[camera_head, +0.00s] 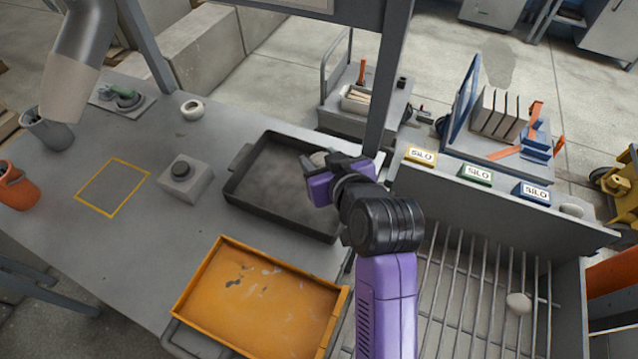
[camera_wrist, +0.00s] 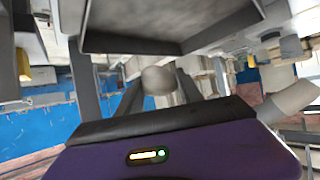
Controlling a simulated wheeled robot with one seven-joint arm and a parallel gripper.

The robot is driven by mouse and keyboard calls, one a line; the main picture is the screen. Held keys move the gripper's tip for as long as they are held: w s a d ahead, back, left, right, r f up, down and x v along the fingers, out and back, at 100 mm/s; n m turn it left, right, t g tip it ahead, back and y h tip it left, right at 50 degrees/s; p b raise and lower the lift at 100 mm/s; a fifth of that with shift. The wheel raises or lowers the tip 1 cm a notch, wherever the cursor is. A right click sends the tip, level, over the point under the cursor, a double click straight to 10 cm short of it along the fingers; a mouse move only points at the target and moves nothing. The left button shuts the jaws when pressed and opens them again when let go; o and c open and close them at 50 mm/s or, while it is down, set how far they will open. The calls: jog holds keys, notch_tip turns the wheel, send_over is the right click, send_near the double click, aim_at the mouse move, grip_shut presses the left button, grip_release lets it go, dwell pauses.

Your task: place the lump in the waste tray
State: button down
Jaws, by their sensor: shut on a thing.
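My gripper (camera_head: 322,168) is shut on a pale grey, roundish lump (camera_head: 318,158). The lump also shows between the two fingers in the wrist view (camera_wrist: 158,80). In the head view the gripper and lump appear over the right part of a dark, shallow tray (camera_head: 265,205); their height above it is hard to tell. An orange tray (camera_head: 192,279) with dark and pale stains lies nearer, at the table's front. No label shows which one is the waste tray. My purple gripper body and wrist hide part of the dark tray's right side.
A grey post (camera_head: 386,85) rises close behind my gripper. A grey block with a black knob (camera_head: 188,184) stands left of the dark tray. A yellow outlined square (camera_head: 112,187) is empty.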

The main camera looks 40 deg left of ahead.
notch_tip(320, 180, down, 10)
jog(key=shift+r, duration=0.15)
dwell(0.3)
